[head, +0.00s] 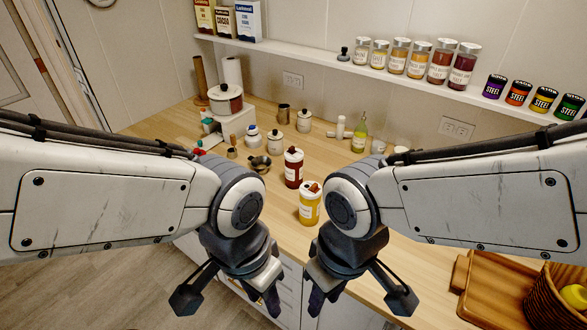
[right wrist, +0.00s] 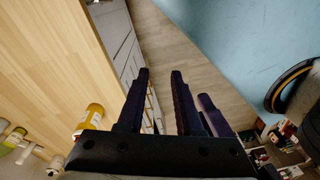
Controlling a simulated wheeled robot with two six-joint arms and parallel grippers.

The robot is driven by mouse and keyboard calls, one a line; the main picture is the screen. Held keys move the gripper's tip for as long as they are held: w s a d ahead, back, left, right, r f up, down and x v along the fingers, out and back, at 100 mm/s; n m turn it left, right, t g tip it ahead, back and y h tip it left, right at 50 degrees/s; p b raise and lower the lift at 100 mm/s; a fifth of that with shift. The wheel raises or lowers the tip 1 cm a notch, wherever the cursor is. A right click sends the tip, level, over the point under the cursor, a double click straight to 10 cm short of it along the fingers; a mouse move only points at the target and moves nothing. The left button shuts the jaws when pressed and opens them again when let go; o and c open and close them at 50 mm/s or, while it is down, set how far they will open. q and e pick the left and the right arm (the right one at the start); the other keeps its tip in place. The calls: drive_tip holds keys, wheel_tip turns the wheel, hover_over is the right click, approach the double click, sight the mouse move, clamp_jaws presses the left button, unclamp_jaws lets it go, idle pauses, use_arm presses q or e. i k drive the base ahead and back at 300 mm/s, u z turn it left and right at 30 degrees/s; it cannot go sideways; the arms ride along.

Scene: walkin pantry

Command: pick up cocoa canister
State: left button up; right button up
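A dark tin (head: 223,21) on the upper left shelf has a pale label that seems to read cocoa. It stands between two other labelled tins. On the counter are a dark red canister (head: 294,168) and a yellow canister (head: 310,204), both with brownish lids; their labels are too small to read. The yellow canister also shows in the right wrist view (right wrist: 92,117). My left gripper (head: 228,299) and right gripper (head: 361,297) both hang low in front of the counter edge, fingers apart and empty. Both are well below and away from the shelf tin.
Spice jars and small cans line the shelf (head: 320,58). A wooden tray (head: 492,290) and basket (head: 558,298) are at the right.

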sight(295, 163)
drive_tip(key=u, duration=1.95)
drive_tip(key=i, duration=2.2)
drive_tip(key=z, duration=3.1)
drive_tip(key=i, duration=0.5)
